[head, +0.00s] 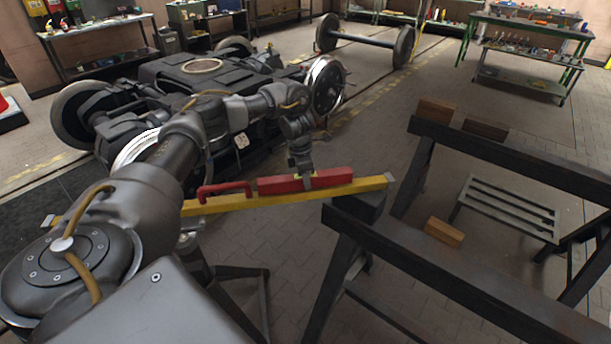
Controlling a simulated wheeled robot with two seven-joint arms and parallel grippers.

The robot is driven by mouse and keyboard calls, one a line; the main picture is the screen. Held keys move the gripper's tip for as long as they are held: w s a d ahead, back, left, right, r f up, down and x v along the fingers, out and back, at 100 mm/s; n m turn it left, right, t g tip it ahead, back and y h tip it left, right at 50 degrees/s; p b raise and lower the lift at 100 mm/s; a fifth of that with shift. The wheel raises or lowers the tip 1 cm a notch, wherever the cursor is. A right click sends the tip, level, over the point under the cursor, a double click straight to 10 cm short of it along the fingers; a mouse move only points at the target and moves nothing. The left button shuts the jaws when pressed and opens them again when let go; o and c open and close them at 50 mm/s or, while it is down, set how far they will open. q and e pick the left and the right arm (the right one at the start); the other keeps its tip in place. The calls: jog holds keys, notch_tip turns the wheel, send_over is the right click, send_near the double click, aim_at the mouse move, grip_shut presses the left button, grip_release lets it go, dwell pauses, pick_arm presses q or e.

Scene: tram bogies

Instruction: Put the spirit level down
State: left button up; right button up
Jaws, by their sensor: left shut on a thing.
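The spirit level looks like a short red bar (334,177), with a yellowish part at its middle. My left gripper (301,177) comes down on it from above and is shut on its middle. The level lies along the top of a long yellow beam (372,185) with pale metal ends and a red handle (225,188). I cannot tell whether the level bears on the beam or is just above it. My left arm hides part of the beam's left half. My right gripper is out of view.
The beam's right part crosses a dark trestle (345,218); another dark trestle (510,160) stands behind. Wooden blocks (444,232) and a slatted stand (508,208) are near them. A bogie (190,75) stands behind my left arm.

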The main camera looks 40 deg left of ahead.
pick_arm(q)
jog(key=shift+d, duration=0.1)
jog(key=shift+f+b, duration=0.35)
jog(key=shift+f, duration=0.15)
jog(key=o, duration=1.2)
jog(key=shift+r, duration=0.1)
jog(key=shift+c, duration=0.2)
notch_tip(320, 180, up, 13)
jog(key=s+a+p, duration=0.1)
jog(key=shift+d, duration=0.1)
